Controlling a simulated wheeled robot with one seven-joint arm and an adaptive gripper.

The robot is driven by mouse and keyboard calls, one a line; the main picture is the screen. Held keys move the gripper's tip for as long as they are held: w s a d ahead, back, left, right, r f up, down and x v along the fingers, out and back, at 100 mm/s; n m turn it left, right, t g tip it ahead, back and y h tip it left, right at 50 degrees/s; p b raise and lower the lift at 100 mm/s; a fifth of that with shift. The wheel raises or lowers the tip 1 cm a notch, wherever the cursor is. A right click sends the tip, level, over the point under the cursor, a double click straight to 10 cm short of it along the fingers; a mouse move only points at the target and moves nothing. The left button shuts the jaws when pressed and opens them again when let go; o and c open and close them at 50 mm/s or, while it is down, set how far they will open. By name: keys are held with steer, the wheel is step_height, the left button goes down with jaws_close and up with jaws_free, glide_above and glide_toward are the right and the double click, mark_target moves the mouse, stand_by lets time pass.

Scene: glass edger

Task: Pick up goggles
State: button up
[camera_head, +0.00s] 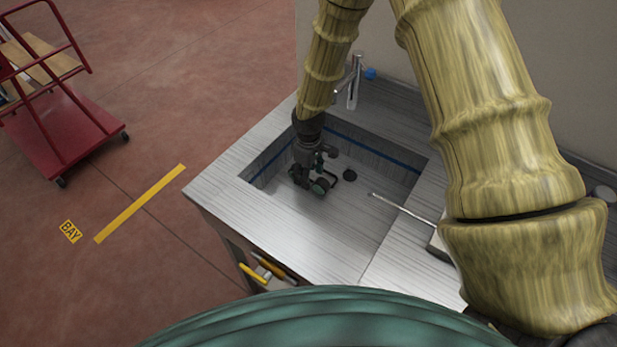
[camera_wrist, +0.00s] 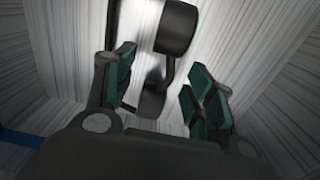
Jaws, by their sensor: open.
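The dark goggles (camera_head: 321,186) lie on the floor of the steel sink basin (camera_head: 352,222). In the wrist view the goggles (camera_wrist: 178,27) show two dark rounded cups joined by a thin dark piece. My gripper (camera_head: 309,177) is down inside the basin, right at the goggles. In the wrist view my gripper (camera_wrist: 162,88) is open, with green-padded fingers to the left and right. The lower cup shows between the fingers and the upper cup lies beyond them. I cannot tell whether either finger touches the goggles. My gripper partly hides them in the head view.
The basin walls surround my gripper, and a blue line runs along them. A faucet (camera_head: 353,82) stands behind the basin. A dark drain (camera_head: 377,172) and a metal rod (camera_head: 402,208) are to the right. A red cart (camera_head: 70,130) stands on the floor at left.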

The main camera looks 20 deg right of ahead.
steer(key=shift+f, duration=0.95)
steer(key=c, duration=1.1)
jaws_close()
steer(key=shift+r, duration=0.15)
